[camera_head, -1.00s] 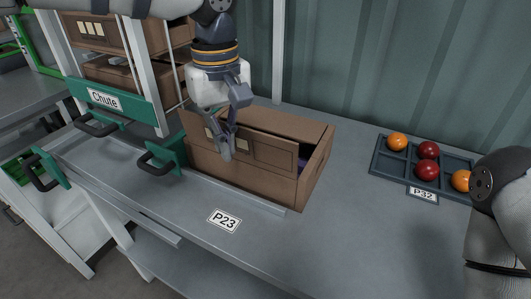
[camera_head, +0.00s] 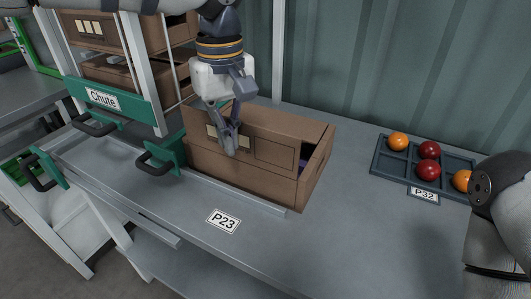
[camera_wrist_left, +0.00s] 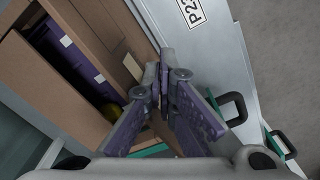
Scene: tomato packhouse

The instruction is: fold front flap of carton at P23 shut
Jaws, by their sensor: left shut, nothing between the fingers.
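The brown carton (camera_head: 240,178) stands on the grey bench behind the P23 label (camera_head: 223,221). Its front flap (camera_head: 275,151) stands up along the front edge, leaning, not flat on the top. A back panel (camera_head: 290,123) lies over the rear of the top. In the left wrist view a gap between back panel (camera_wrist_left: 45,85) and front flap (camera_wrist_left: 110,30) shows purple contents (camera_wrist_left: 75,55) and a yellowish round thing (camera_wrist_left: 112,111). My left gripper (camera_head: 229,150) is shut and empty, its fingertips at the flap's outer face; contact is hard to tell. My right gripper is out of view.
A tray (camera_head: 376,168) with red and orange tomatoes sits at right by label P32 (camera_head: 424,195). My right arm is at the right edge. A green-fronted chute (camera_head: 120,104) with handles stands left. The front-middle bench is clear.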

